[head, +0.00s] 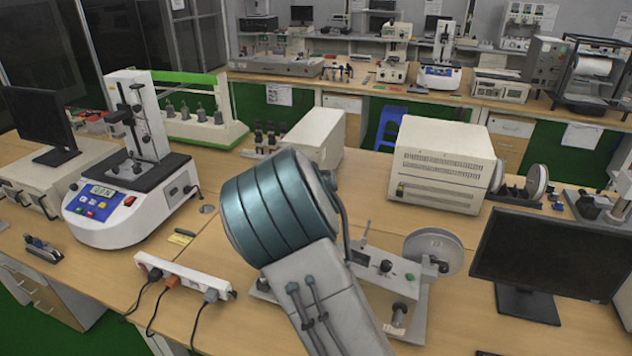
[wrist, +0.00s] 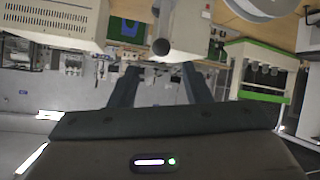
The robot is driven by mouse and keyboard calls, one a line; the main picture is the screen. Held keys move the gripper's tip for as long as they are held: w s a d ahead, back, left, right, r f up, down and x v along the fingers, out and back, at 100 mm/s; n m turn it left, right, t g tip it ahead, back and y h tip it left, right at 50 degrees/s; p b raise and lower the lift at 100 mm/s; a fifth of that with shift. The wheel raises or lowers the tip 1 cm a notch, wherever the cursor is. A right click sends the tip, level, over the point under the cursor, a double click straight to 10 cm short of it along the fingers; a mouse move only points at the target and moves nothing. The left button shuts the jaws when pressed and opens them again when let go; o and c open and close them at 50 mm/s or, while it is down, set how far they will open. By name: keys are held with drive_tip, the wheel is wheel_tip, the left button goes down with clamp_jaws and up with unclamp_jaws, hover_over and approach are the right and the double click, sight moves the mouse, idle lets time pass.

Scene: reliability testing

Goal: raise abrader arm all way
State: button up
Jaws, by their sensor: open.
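The abrader (head: 385,268) appears to be the bench machine just right of my arm in the head view. It has a grey front panel with a knob and green button, an upright grey disc (head: 433,250) and a dark knob at its front. My arm covers its left part, and its abrader arm cannot be made out clearly. My gripper (wrist: 160,75) shows in the upside-down wrist view with two dark fingers apart and nothing visibly held. A pale blocky part with a dark round end lies beyond the fingertips; I cannot tell whether they touch. My gripper is hidden in the head view.
A beige vented box (head: 440,165) stands behind the abrader, and a dark monitor (head: 555,255) stands to its right. A white power strip (head: 185,277) with cables lies left. A white tester with a blue panel (head: 125,205) stands farther left. A green-topped rack (head: 190,105) is behind.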

drive_tip(key=v, duration=0.4)
drive_tip(key=shift+s, duration=0.2)
idle(0.3)
